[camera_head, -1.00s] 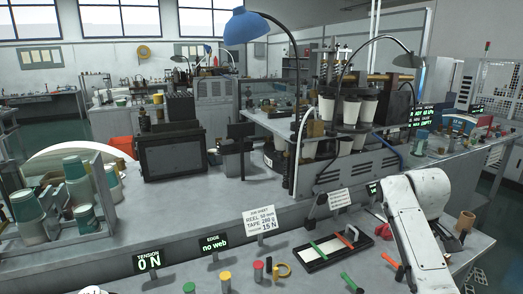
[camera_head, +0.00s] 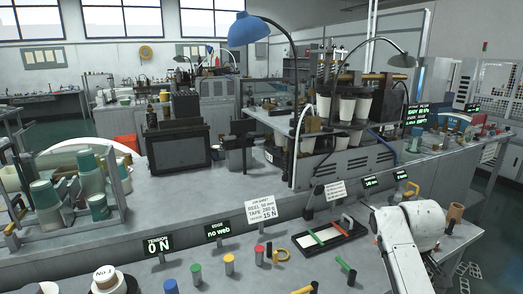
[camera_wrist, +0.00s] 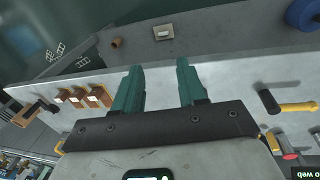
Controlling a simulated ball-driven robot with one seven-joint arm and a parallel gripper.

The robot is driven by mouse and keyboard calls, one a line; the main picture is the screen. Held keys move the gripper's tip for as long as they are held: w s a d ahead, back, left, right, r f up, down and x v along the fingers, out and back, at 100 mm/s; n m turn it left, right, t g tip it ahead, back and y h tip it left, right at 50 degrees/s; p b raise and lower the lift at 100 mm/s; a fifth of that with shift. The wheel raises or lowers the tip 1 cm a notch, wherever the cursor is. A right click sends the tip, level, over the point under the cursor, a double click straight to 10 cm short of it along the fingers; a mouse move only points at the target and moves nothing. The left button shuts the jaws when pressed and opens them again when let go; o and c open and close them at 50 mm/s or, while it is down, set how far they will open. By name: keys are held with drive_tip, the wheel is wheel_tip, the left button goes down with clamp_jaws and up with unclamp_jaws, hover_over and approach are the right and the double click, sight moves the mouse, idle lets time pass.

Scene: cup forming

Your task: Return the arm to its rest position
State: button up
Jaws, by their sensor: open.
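My gripper (camera_wrist: 158,85) shows in the wrist view with its two green fingers apart and nothing between them. Behind the fingers is the grey bench top (camera_wrist: 225,75), with the dark floor beyond its edge. In the head view my white arm (camera_head: 405,240) is bent over the bench at the lower right. My gripper itself is out of the head view.
A black tray with green and red bars (camera_head: 330,237) lies left of my arm. Coloured pegs (camera_head: 229,264) stand along the front. A cup-forming machine (camera_head: 345,135) with white cups stands behind. Wooden blocks (camera_wrist: 98,95) and a yellow-handled tool (camera_wrist: 298,107) lie near the gripper.

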drive_tip(key=s+a+f+m+y, duration=0.1)
drive_tip(key=s+a+f, duration=0.3)
drive_tip(key=s+f, duration=0.35)
drive_tip(key=s+a+f+m, duration=0.1)
drive_tip(key=s+a+f, duration=0.2)
drive_tip(key=s+f, duration=0.5)
drive_tip(key=s+a+m, duration=0.1)
drive_tip(key=s+m, duration=0.1)
drive_tip(key=s, duration=2.3)
drive_tip(key=shift+s+a+r+m, duration=0.3)
drive_tip(key=shift+s+r, duration=0.05)
drive_tip(key=shift+r, duration=0.1)
